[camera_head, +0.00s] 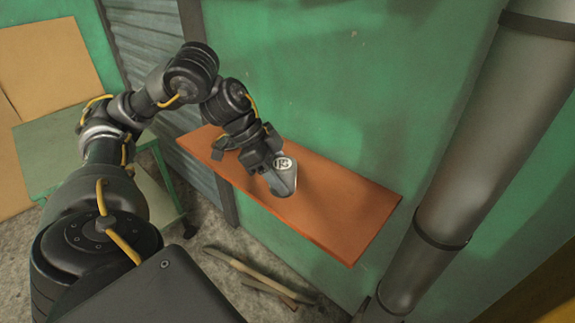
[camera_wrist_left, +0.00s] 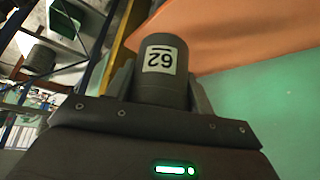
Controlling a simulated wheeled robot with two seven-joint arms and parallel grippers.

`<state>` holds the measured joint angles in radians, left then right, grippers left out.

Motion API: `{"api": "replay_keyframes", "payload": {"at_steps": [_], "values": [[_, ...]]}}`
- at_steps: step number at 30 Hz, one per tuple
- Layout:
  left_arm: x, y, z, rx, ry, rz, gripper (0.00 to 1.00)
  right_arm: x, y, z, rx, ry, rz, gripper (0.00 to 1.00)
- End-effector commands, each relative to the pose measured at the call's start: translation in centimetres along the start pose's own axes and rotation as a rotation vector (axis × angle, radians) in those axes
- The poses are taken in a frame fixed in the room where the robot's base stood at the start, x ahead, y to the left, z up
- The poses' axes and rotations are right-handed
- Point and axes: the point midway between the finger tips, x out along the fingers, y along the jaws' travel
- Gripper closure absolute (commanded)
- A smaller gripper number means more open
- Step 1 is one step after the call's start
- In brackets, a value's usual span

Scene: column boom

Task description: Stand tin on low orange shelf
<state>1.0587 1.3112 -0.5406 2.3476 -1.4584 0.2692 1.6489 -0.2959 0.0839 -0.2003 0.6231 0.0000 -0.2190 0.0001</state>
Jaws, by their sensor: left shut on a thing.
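The tin (camera_head: 285,164) is a dark grey can with a white label. In the left wrist view the tin (camera_wrist_left: 165,88) shows its label upside down, with "62" on it. My left gripper (camera_head: 270,170) is shut on the tin, with one finger on each side of it. The low orange shelf (camera_head: 335,208) is a flat board along the green wall. In the head view the tin is over the middle of the shelf; I cannot tell whether it touches the board. The shelf (camera_wrist_left: 235,25) also shows behind the tin in the wrist view. My right gripper is not in view.
The shelf top is bare to the right of the tin. A thick grey pipe (camera_head: 470,165) stands to the right of the shelf. A green table (camera_head: 50,150) is at the left. Loose wooden strips (camera_head: 262,275) lie on the floor below.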

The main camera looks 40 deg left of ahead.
Motion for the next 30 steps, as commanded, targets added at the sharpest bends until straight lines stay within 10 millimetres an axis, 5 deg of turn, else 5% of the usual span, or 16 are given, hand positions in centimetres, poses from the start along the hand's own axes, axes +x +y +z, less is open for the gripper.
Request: {"api": "replay_keyframes", "payload": {"at_steps": [7,13,30], "values": [[3.0,-6.4,0.2,-0.008,0.002,0.004,0.79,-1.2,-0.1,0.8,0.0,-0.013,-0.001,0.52],[6.5,-9.5,1.8,-0.006,0.0,0.003,0.79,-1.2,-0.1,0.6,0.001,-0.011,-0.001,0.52],[10.4,-11.5,3.9,-0.003,-0.003,0.003,0.79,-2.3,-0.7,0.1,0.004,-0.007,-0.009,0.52]]}}
